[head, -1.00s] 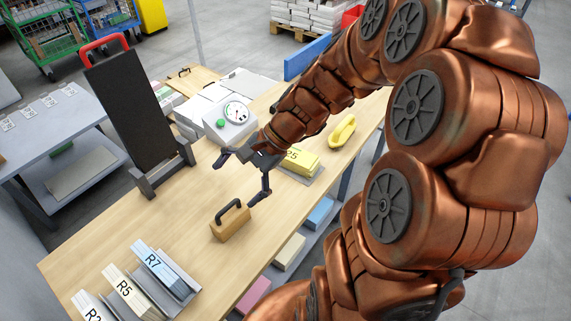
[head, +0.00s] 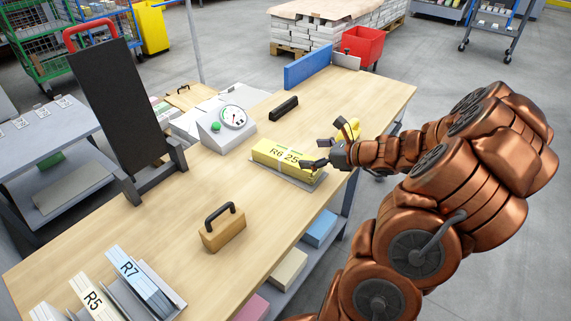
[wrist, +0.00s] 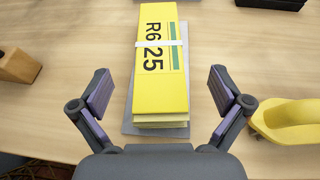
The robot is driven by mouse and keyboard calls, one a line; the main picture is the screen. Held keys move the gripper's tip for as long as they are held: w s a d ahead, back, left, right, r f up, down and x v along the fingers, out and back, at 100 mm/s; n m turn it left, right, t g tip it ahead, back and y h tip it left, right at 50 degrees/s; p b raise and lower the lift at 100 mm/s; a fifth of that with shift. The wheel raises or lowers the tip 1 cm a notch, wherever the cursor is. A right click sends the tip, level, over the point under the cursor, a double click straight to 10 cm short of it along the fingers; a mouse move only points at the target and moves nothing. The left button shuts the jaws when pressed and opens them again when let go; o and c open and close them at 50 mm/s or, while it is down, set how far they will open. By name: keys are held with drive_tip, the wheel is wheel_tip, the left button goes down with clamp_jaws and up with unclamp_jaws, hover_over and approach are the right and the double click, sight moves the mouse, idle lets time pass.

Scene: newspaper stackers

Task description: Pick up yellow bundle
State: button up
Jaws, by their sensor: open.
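The yellow bundle (head: 272,152), marked "R6 25" with a white band and a green stripe, lies flat on a thin grey plate (head: 310,182) on the wooden table. It also shows in the wrist view (wrist: 160,85), its near end between my spread fingers with gaps on both sides. My gripper (head: 327,144) is open and empty at the bundle's right end in the head view. In the wrist view my gripper (wrist: 161,92) is lined up with the bundle's length. No finger visibly touches it; the height gap is hard to judge.
A yellow tool-like object (wrist: 287,120) lies close right of my right finger in the wrist view. A dial scale (head: 226,128), a black bar (head: 284,107) and a handled wooden block (head: 222,232) stand around the bundle. The table between them is clear.

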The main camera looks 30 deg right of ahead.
sight(286, 154)
drive_tip(key=shift+x, duration=1.1)
drive_tip(key=x, duration=0.2)
drive_tip(key=b+x, duration=0.1)
drive_tip(key=shift+w+a+f+b, duration=0.1)
drive_tip(key=shift+a+f+b, duration=0.15)
drive_tip(key=shift+f, duration=0.3)
drive_tip(key=shift+x, duration=0.8)
drive_tip(key=shift+w+r, duration=0.1)
drive_tip(key=shift+c, duration=0.2)
drive_tip(key=c, duration=1.8)
